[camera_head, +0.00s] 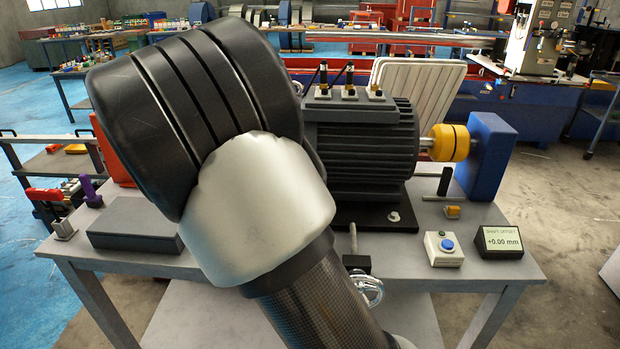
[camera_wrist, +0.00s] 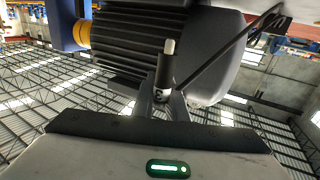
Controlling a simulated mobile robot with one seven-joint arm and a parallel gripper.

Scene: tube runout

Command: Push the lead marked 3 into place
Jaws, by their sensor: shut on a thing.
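In the wrist view my gripper (camera_wrist: 161,104) is shut on a black lead plug with a pale tip (camera_wrist: 165,68). A small white mark on the plug looks like a 3, and a black cable (camera_wrist: 222,54) runs off to the upper right. In the head view, my arm hides the gripper and this plug. The black ribbed motor (camera_head: 362,140) stands on the table with three small terminal blocks on top. Dark upright leads stand at the left block (camera_head: 323,92) and middle block (camera_head: 350,92). The right block (camera_head: 375,93) has a shorter dark piece.
A yellow coupling (camera_head: 449,142) joins the motor shaft to a blue block (camera_head: 486,155). A dark flat box (camera_head: 135,222) lies at the left.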

